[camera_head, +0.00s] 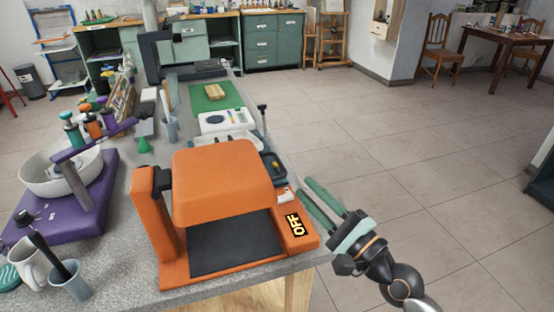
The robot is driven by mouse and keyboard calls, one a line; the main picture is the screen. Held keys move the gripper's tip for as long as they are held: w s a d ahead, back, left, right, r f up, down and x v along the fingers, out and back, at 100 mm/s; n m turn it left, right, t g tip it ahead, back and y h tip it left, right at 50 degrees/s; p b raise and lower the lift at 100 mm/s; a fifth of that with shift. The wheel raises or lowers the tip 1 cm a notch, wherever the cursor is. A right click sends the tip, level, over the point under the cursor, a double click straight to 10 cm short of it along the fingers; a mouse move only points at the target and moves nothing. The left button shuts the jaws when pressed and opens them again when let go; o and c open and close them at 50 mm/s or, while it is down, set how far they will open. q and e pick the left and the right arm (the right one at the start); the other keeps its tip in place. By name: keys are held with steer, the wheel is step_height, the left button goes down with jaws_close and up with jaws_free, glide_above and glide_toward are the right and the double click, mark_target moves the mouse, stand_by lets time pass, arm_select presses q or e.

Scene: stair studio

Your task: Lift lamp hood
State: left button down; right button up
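The orange lamp hood (222,182) sits over the rear part of an orange base (290,243). It joins an upright orange post (152,212) at its left through a dark hinge. A black pad (235,245) shows in front of the hood. The base's right side carries a dark "OFF" label (295,224). My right gripper (303,188) is to the right of the hood, by the table edge. Its two green fingers are apart with nothing visible between them, and it does not appear to touch the hood. My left gripper is not in view.
The grey table (120,270) runs away from me. A purple stand with a white bowl (62,174), a mug (30,262) and a cup (70,281) are at the left. White trays (226,120) lie behind the hood. The floor at the right is open.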

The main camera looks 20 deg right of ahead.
mark_target(283, 166)
steer(key=p+x, duration=0.1)
steer(key=x, duration=0.9)
steer(key=shift+c, duration=0.3)
jaws_close()
stand_by(0.9)
